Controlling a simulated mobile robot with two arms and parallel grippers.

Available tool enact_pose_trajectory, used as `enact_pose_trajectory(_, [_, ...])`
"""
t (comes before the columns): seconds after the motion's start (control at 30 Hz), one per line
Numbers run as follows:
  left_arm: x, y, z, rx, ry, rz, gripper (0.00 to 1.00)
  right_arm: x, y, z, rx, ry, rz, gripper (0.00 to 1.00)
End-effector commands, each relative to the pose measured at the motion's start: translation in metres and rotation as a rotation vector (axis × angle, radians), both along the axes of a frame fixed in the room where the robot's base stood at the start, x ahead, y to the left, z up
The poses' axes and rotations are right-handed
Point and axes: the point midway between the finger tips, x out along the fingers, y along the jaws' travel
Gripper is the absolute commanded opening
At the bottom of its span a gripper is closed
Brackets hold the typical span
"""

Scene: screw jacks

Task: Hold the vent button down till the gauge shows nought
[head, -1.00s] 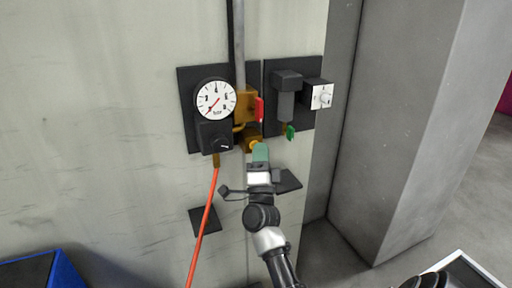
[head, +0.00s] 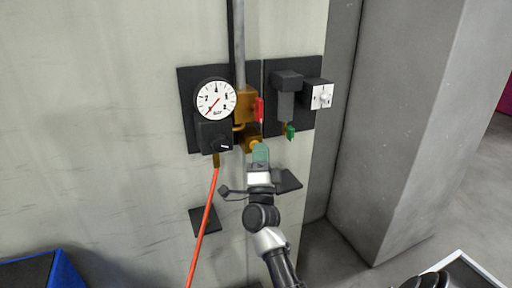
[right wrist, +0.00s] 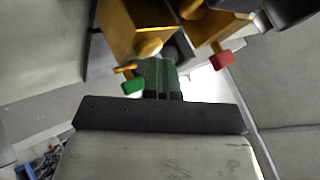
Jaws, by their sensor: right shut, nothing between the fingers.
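The round white gauge (head: 216,99) sits on the left dark wall plate. Its red needle points to the lower left; the figures are too small to read. My right gripper (head: 261,150) is shut and empty, its green fingertips up against the lower brass fitting (head: 249,137). In the right wrist view the shut fingertips (right wrist: 158,76) meet a round brass knob (right wrist: 150,47), which appears to be the vent button. I cannot tell whether it is pressed in. My left gripper is not in view.
A red lever (head: 259,110) and a green lever (head: 290,132) stick out close to the gripper. A red hose (head: 204,232) hangs below the gauge. A white switch box (head: 321,96) is at right, near a grey pillar (head: 395,120). A blue bin (head: 72,272) stands lower left.

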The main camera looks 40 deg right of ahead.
Motion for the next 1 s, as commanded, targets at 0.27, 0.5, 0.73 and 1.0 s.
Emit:
enact_pose_trajectory(0.27, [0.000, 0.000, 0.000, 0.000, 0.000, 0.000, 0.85, 0.000, 0.000, -0.001, 0.001, 0.002, 0.001, 0.00])
enact_pose_trajectory(0.5, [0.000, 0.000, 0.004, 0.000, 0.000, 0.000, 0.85, -0.010, 0.004, -0.001, 0.001, 0.002, 0.001, 0.00])
enact_pose_trajectory(0.73, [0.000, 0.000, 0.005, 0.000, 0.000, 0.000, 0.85, -0.017, 0.006, -0.001, 0.001, 0.001, 0.000, 0.00])
enact_pose_trajectory(1.0, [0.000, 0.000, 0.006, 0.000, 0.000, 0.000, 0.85, -0.019, 0.006, -0.001, 0.001, 0.001, 0.000, 0.00])
